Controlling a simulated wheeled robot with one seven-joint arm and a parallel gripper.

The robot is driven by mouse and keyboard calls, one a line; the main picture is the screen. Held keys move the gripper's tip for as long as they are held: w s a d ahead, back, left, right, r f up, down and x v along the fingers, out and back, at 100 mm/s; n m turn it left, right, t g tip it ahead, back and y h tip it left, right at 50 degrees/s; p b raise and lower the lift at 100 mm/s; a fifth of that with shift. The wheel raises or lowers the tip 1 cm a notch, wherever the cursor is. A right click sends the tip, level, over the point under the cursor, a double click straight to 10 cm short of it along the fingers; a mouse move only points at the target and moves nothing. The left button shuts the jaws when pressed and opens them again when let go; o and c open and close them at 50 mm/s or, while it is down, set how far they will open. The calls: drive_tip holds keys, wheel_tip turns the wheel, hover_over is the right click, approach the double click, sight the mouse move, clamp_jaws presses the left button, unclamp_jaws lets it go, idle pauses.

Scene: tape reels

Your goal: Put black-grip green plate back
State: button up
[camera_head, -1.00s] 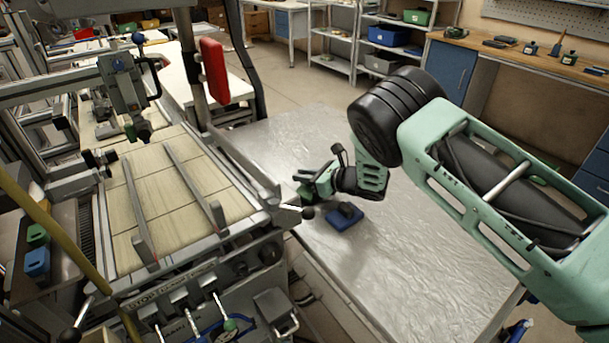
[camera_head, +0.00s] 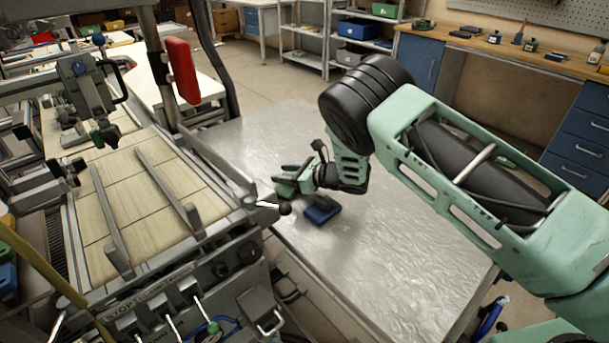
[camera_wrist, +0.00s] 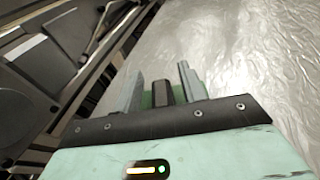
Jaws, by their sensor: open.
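The green plate shows in the wrist view (camera_wrist: 149,99) as a green patch behind and between my fingers, with its black grip (camera_wrist: 163,92) standing up. In the head view a bit of green (camera_head: 284,190) shows beside my fingers at the near-left edge of the metal table. My gripper (camera_wrist: 161,86) is open, with one finger on each side of the black grip; I cannot tell whether either touches it. In the head view my gripper (camera_head: 291,181) is low over the table and hides most of the plate.
The machine with a tiled bed (camera_head: 135,190) and two rails stands close on the left. The table's right part is clear.

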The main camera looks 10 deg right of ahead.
drive_tip(key=b+v, duration=0.2)
drive_tip(key=v, duration=0.8)
drive_tip(key=shift+s+d, duration=0.1)
drive_tip(key=shift+r, duration=0.15)
drive_tip(key=s+a+r+m+h, duration=0.1)
drive_tip(key=s+r+m+h, duration=0.35)
drive_tip(key=m, duration=0.75)
drive_tip(key=s+r+m+h, duration=0.3)
drive_tip(key=s+r+m, duration=0.15)
drive_tip(key=m, duration=0.75)
drive_tip(key=s+d+r+m+g+h, duration=0.1)
drive_tip(key=s+m, duration=0.4)
drive_tip(key=s, duration=0.5)
drive_tip(key=s+d+r+m+g+h, duration=0.1)
drive_tip(key=s+r+m+g, duration=0.2)
drive_tip(key=s, duration=0.7)
drive_tip(key=s+d+r+m+g+h, duration=0.1)
drive_tip(key=s+r+m+g+h, duration=0.1)
drive_tip(key=s+m+g, duration=0.2)
drive_tip(key=s+m, duration=0.3)
drive_tip(key=s, duration=0.3)
drive_tip(key=shift+d+m, duration=0.15)
drive_tip(key=shift+m, duration=0.15)
drive_tip(key=shift+s, duration=0.15)
